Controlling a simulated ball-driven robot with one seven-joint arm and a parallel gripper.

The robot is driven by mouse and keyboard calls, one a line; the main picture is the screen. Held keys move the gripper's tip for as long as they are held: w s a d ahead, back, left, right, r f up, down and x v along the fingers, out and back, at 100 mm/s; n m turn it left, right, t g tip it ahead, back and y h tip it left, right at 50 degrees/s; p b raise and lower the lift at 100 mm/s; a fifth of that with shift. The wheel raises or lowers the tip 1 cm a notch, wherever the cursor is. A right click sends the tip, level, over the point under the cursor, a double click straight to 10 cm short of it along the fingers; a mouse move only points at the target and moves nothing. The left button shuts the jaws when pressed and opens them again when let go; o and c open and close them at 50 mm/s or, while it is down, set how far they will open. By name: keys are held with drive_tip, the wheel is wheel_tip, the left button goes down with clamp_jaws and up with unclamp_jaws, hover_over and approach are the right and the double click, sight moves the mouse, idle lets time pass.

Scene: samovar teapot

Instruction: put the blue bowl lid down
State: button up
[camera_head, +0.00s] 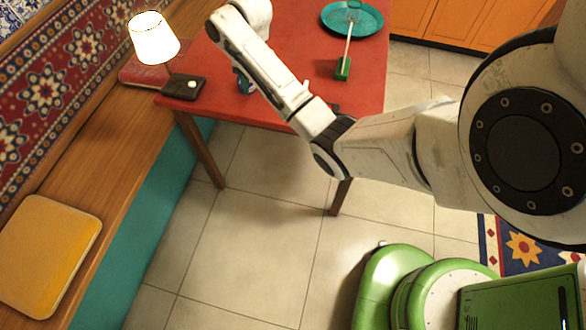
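A small blue rounded object with lighter markings (241,86) sits on the red table (300,55), partly hidden behind my forearm. It may be the blue bowl or its lid; I cannot tell which. My arm reaches in from the right, bends above the table's front edge and runs up to the top left. No fingers of my gripper show; its end is hidden by the arm or beyond the top edge. I cannot see whether it holds the lid.
A teal plate (338,23) lies at the table's back, a thin stick running from it to a green block (343,70). A dark box (184,88) and a lit lamp (153,38) stand left. A wooden bench (128,150) with a yellow cushion (48,255) lines the wall.

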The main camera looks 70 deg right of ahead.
drive_tip(key=s+a+f+m, duration=0.3)
drive_tip(key=a+f+m, duration=0.15)
drive_tip(key=a, duration=0.65)
drive_tip(key=s+a+f+m, duration=0.2)
drive_tip(key=a+f+m, duration=0.3)
drive_tip(key=a, duration=0.6)
drive_tip(key=s+a+r+m, duration=0.1)
drive_tip(key=s+a+m, duration=0.1)
drive_tip(key=s+m, duration=0.3)
drive_tip(key=s+a+m, duration=0.2)
drive_tip(key=s+m, duration=0.4)
drive_tip(key=s, duration=0.4)
drive_tip(key=shift+a+r+h, duration=0.3)
drive_tip(key=shift+r, duration=0.1)
drive_tip(key=shift+m, duration=0.25)
drive_tip(key=shift+c, duration=0.5)
